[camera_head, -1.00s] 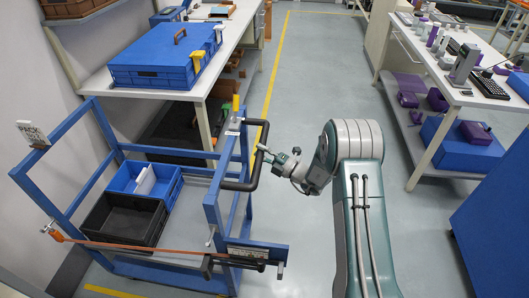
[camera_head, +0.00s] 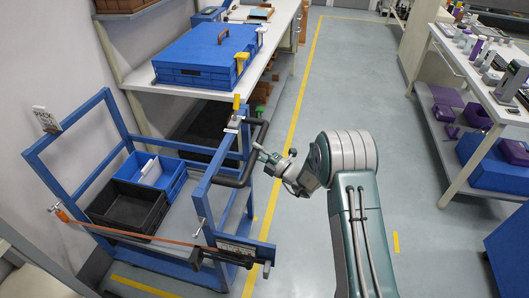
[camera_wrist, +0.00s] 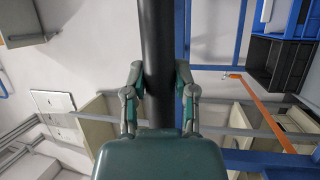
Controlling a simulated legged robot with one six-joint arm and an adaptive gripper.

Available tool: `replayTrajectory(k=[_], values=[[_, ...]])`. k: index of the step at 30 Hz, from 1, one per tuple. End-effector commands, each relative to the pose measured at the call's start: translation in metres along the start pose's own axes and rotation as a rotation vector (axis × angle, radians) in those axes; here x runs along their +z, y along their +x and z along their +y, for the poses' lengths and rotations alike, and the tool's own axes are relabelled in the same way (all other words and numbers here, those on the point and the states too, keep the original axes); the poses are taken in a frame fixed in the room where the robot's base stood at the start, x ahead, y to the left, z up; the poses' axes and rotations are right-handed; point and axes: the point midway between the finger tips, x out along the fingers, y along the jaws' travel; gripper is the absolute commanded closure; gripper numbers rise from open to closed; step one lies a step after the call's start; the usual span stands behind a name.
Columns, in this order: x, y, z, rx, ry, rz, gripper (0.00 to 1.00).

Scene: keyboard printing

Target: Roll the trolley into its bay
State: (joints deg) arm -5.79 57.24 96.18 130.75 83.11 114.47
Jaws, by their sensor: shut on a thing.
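The trolley is a blue frame (camera_head: 213,178) on the left, upright on the floor beside the wall. A black handle (camera_head: 238,182) runs along its right side. My gripper (camera_head: 262,152) is at this handle from the right. In the wrist view the fingers (camera_wrist: 158,92) lie on both sides of the dark handle bar (camera_wrist: 158,45), shut on it. Yellow floor lines (camera_head: 142,286) show in front of the trolley and along its right side. Its wheels, and whether it is wholly inside the lines, cannot be seen.
The trolley carries a blue crate (camera_head: 172,184), a black crate (camera_head: 122,226) and an orange strap (camera_head: 130,232). A white bench (camera_head: 240,92) with a blue case (camera_head: 205,72) stands behind. Grey floor (camera_head: 420,235) is clear right of my arm, up to another bench (camera_head: 455,75).

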Motion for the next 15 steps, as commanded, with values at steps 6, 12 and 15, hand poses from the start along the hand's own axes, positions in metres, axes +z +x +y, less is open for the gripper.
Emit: replayTrajectory(k=[6, 12, 15], values=[[-0.007, 0.008, -0.010, -0.017, 0.009, 0.001, 1.00], [-0.008, 0.011, -0.011, -0.016, 0.009, 0.001, 1.00], [-0.009, 0.012, -0.011, -0.017, 0.008, 0.002, 1.00]])
